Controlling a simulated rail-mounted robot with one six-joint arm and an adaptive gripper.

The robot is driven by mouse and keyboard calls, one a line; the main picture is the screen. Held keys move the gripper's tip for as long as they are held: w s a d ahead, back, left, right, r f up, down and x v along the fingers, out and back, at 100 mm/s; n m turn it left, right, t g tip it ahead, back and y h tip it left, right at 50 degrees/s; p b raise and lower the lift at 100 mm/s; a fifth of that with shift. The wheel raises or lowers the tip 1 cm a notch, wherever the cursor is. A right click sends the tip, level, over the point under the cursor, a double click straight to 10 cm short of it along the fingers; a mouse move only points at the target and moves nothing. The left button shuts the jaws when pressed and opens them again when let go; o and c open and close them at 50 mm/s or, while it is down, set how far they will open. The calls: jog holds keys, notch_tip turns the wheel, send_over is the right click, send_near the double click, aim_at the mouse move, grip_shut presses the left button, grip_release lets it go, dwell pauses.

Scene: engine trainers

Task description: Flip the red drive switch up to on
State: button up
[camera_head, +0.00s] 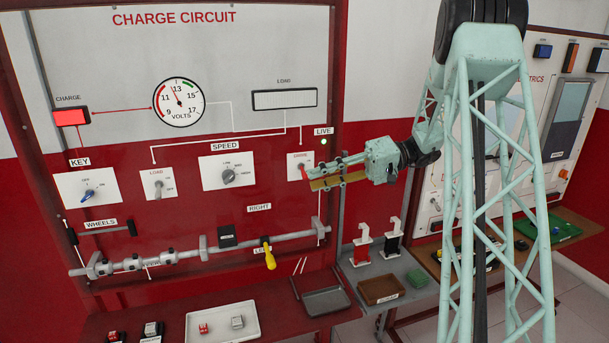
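The drive switch (303,172) is a small red lever on a white plate (298,158) marked DRIVE, on the right of the red charge circuit panel. The lever's lower part and its exact tilt are hard to make out beside my gripper. My gripper (311,177) reaches in from the right, its fingers pointing left, with the tips at the switch plate's lower right. The tips appear very close to the lever; I cannot tell if they touch it. The fingers overlap in this view, so their opening is unclear. I see nothing held.
Left of the drive plate are the speed knob (228,177), the load switch (158,184) and the key switch (88,193). A grey rail with a yellow handle (269,256) runs below.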

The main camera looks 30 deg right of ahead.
aim_at(305, 176)
jog(key=w+d+f+t+p, duration=0.1)
jog(key=d+t, duration=0.1)
jog(key=d, duration=0.4)
jog(key=w+d+f+t+y+p, duration=0.1)
jog(key=d+f, duration=0.1)
jog(key=d, duration=0.4)
jog(key=shift+w+f+t, duration=0.2)
jog(key=shift+w+t, duration=0.2)
jog(key=shift+x, duration=6.8)
grip_shut()
